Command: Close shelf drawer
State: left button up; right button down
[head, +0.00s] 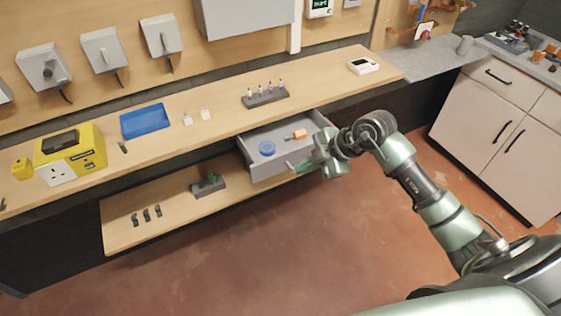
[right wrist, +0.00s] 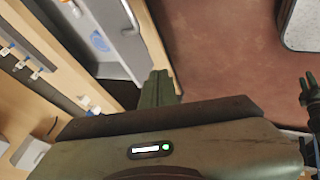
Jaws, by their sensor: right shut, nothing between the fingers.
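The grey shelf drawer (head: 264,173) hangs under the wooden bench and stands pulled out. The blue item also shows there (right wrist: 100,41).
The wooden bench (head: 222,127) carries a blue tray (head: 145,121), a yellow box (head: 80,150) and a dark rack (head: 266,97). A lower shelf (head: 180,213) holds small dark parts. White cabinets (head: 495,125) stand at the right. The red floor (head: 270,250) in front is clear.

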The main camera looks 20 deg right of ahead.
jog(key=p, duration=0.2)
send_near(266, 175)
notch_tip(266, 175, down, 4)
jog(key=a, duration=0.2)
jog(key=shift+w+d+r, duration=0.1)
jog(key=shift+w+r, duration=0.05)
jog(key=shift+w, duration=0.9)
